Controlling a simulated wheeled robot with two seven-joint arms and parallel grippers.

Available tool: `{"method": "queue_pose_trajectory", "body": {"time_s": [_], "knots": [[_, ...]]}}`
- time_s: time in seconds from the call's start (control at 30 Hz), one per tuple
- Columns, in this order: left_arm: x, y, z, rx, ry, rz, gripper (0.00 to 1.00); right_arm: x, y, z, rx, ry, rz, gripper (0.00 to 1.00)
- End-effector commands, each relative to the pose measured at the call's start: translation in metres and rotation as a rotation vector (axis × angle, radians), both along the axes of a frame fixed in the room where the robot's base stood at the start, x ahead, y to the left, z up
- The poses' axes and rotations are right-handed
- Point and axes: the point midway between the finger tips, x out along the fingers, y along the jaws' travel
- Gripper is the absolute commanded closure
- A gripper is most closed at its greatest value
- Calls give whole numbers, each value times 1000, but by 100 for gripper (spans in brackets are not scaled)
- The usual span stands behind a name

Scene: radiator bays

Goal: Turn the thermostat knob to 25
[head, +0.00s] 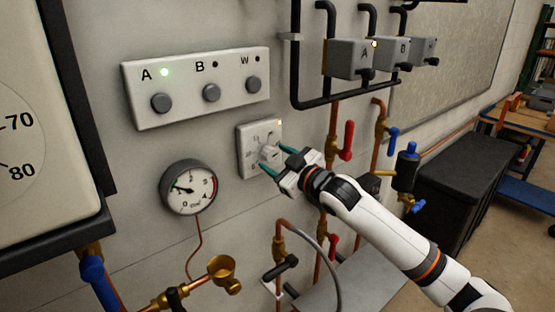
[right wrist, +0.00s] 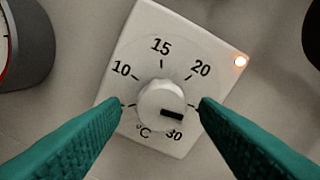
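The thermostat is a white square plate (head: 245,158) on the wall, also in the right wrist view (right wrist: 190,42). Its round white knob (right wrist: 161,100) has a black pointer bar aimed right and slightly down, above the 30 label. Labels 10, 15, 20 and 30 are readable; the label between 20 and 30 is hidden behind a finger. My right gripper (head: 273,161) is at the plate with teal fingers spread. In the right wrist view its fingertips (right wrist: 164,101) are on either side of the knob, with visible gaps. My left gripper is not in view.
An orange light (right wrist: 240,61) glows at the plate's corner. A panel with buttons A, B and W (head: 195,85) is above, its A light green. A pressure gauge (head: 188,188) is lower left. Pipes with a red-handled valve (head: 347,140) stand right of the thermostat.

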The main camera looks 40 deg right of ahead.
Motion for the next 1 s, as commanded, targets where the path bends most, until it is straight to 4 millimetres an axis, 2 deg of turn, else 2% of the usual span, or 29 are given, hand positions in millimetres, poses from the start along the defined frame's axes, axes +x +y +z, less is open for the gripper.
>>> {"method": "queue_pose_trajectory", "body": {"time_s": [0.27,0.37,0.8,1.0], "knots": [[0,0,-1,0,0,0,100,-1,0,1,-1,-2,0,44],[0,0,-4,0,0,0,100,-7,-1,-1,-1,-1,0,44],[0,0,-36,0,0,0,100,-81,-8,-4,-1,2,0,44],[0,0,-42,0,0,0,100,-106,-11,-1,1,1,0,44]]}}
